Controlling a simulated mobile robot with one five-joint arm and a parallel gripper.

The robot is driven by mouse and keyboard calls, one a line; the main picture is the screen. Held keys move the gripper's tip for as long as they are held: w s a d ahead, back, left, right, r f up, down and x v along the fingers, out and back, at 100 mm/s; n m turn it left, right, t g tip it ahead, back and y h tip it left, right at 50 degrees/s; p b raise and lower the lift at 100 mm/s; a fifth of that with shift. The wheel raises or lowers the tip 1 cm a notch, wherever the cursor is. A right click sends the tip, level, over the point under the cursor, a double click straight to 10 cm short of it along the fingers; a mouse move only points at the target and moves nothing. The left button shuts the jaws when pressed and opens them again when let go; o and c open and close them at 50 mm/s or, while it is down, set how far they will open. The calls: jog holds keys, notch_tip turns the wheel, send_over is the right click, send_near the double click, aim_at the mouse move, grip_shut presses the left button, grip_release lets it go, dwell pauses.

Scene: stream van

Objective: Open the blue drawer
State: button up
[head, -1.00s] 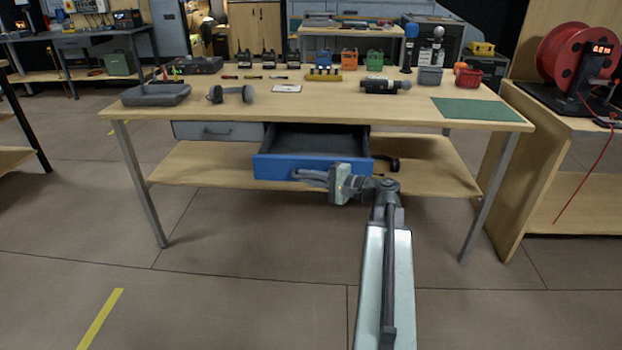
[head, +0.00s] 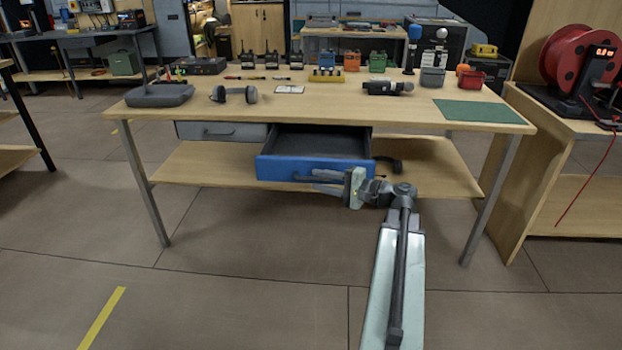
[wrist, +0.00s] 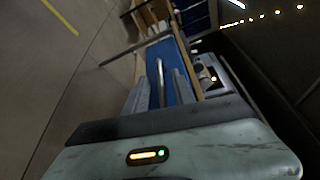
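The blue drawer (head: 276,169) is pulled out from under the workbench top, and its dark interior shows empty from here. Its bar handle (head: 304,179) runs along the blue front. My gripper (head: 318,181) is at the right part of the handle, and its fingers partly overlap it in the head view. In the wrist view the two fingers of my gripper (wrist: 162,92) are apart, with the handle bar (wrist: 160,78) seen between them and the blue front (wrist: 182,72) beyond. Whether either finger touches the handle cannot be told.
A closed grey drawer (head: 222,132) is left of the blue one. The workbench top (head: 330,106) holds headphones (head: 234,95), radios and a green mat (head: 478,112). A lower shelf (head: 215,165) lies beneath. A cable reel table (head: 570,110) stands right. The floor in front is clear.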

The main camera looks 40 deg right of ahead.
jog(key=v, duration=0.4)
dwell(0.3)
